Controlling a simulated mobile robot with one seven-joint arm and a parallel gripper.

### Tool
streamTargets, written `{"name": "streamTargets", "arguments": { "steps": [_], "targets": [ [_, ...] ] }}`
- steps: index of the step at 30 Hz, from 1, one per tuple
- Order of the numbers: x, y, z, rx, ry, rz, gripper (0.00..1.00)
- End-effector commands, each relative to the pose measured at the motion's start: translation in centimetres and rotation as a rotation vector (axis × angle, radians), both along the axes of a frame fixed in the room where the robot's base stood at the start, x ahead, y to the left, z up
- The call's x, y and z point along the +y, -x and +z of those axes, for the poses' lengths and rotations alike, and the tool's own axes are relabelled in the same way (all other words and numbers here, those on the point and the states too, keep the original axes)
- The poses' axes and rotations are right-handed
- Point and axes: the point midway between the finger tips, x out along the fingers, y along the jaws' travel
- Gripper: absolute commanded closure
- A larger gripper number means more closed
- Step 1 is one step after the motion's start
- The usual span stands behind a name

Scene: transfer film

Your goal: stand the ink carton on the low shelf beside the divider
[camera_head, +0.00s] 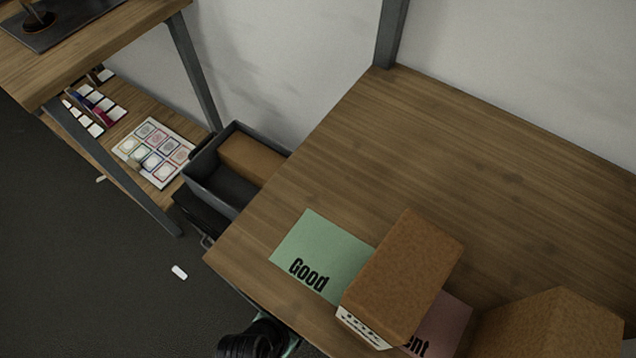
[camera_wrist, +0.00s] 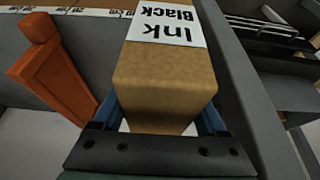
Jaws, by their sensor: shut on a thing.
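In the wrist view my gripper (camera_wrist: 163,112) is shut on a brown ink carton (camera_wrist: 165,85), with a blue finger on each side. The carton's white label reads "Ink Black" and appears upside down. An orange-brown slanted piece (camera_wrist: 60,70), possibly the divider, is left of the carton with a gap between them. A grey panel (camera_wrist: 240,85) runs close along the carton's right side; I cannot tell if they touch. The low shelf is not clearly seen here. In the head view the held carton and gripper fingers are hidden; a dark part of my arm shows at the bottom edge.
In the head view, a brown carton (camera_head: 405,270) lies over green (camera_head: 320,250) and pink (camera_head: 450,320) cards on the table (camera_head: 480,160). Another carton (camera_head: 550,325) is right. A grey bin (camera_head: 225,185) holds a box.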

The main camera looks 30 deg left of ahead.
Motion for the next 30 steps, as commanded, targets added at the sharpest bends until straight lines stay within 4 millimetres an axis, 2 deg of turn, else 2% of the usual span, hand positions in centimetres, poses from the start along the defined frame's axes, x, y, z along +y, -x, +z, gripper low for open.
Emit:
{"name": "streamTargets", "arguments": {
  "steps": [1, 3, 12, 22, 25, 30],
  "targets": [
    [0.0, -1.8, 0.2, -0.009, -0.002, 0.000, 1.00],
    [0.0, -3.5, 0.2, -0.008, -0.001, -0.001, 1.00],
    [-0.3, -10.4, 0.2, -0.007, -0.002, 0.000, 1.00],
    [-0.4, -13.5, 0.2, -0.005, -0.002, 0.000, 1.00],
    [-0.4, -13.1, -1.9, 0.002, 0.001, 0.002, 1.00],
    [-0.4, -13.2, -3.4, -0.002, -0.001, 0.000, 1.00]
  ]
}}
